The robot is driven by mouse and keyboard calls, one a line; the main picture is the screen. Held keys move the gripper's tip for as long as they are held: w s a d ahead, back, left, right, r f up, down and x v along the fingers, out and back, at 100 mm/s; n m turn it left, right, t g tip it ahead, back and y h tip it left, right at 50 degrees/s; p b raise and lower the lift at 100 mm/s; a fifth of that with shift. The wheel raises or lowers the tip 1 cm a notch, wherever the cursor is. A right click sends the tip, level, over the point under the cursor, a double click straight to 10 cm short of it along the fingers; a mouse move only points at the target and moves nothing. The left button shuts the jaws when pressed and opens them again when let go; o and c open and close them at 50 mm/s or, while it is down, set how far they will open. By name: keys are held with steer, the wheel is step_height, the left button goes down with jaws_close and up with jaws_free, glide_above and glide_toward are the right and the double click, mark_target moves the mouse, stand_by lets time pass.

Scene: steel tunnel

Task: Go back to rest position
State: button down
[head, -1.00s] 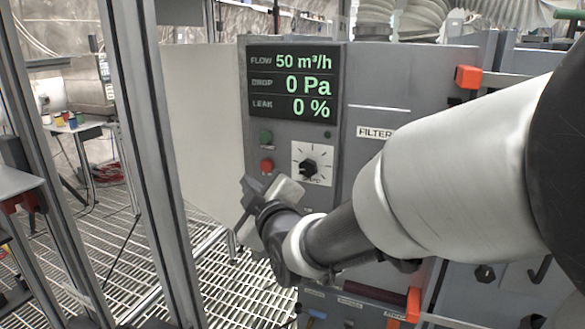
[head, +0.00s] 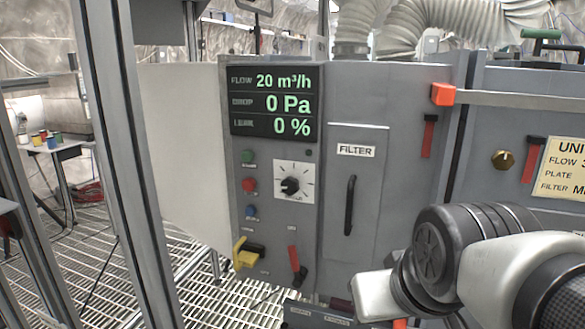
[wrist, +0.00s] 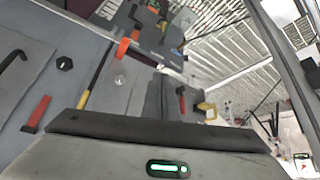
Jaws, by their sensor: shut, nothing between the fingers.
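My gripper (wrist: 160,130) shows in the wrist view as a dark band along the top of a grey housing with a green light, across the bottom of the picture. It is shut, with nothing held. Its fingertips do not show clearly. In the head view my arm is folded at the lower right, in front of the grey filter cabinet (head: 405,175) and apart from its dial (head: 293,182). The gripper itself cannot be made out there.
The display (head: 274,101) reads flow 20, drop 0 and leak 0. A yellow handle (head: 245,253) and a red lever (head: 295,262) stick out of the cabinet's lower front. A metal post (head: 138,170) stands at left. Open grating floor (head: 215,300) lies between them.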

steer(key=s+d+m+g, duration=0.1)
steer(key=s+d, duration=0.1)
steer(key=s, duration=0.2)
step_height(320, 180, up, 28)
steer(key=p, duration=2.8)
steer(key=shift+w+a+f, duration=0.25)
steer(key=shift+a, duration=0.15)
